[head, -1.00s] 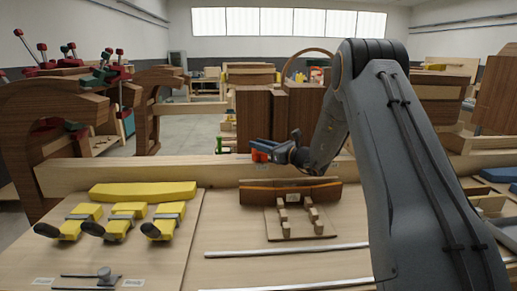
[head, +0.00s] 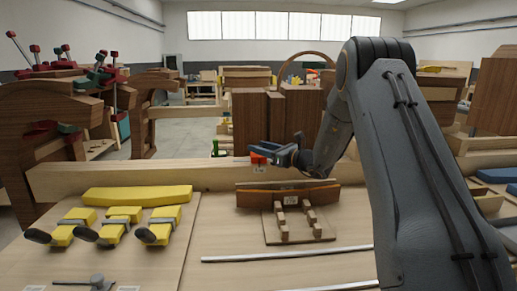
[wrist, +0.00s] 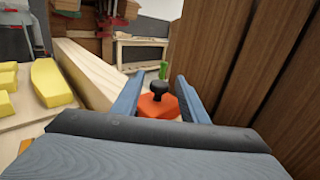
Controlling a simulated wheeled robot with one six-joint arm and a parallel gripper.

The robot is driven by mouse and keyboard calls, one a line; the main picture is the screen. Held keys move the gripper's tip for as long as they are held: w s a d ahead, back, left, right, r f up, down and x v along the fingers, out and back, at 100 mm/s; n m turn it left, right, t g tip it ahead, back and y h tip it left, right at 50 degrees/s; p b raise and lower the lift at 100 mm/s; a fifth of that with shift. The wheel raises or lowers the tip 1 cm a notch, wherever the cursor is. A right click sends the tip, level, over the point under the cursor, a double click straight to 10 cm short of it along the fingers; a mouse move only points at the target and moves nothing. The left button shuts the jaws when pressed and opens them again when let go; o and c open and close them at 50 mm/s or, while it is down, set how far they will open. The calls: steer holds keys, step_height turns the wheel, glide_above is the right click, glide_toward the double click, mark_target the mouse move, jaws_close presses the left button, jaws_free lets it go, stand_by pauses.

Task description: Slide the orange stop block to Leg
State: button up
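The orange stop block (head: 258,159) sits on the long pale wooden rail (head: 120,179) at the back of the bench. In the wrist view the orange block (wrist: 160,105) shows a black knob on top. My gripper (head: 266,150) is at the block, and its blue fingers (wrist: 158,88) stand apart on either side of the knob, with gaps visible beside it. Whether a finger touches the block's sides is unclear. A small white label shows on the rail just below the block; its text is too small to read.
A curved brown wooden piece (head: 288,195) stands before the rail, with small pegs on a board (head: 300,232) in front. Yellow forms (head: 138,195) lie at left. A metal strip (head: 290,254) crosses the bench. Dark wooden panels (wrist: 258,60) rise close right of my gripper.

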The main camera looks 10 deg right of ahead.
steer(key=b+v, duration=0.2)
steer(key=v, duration=0.4)
steer(key=shift+s+d, duration=0.3)
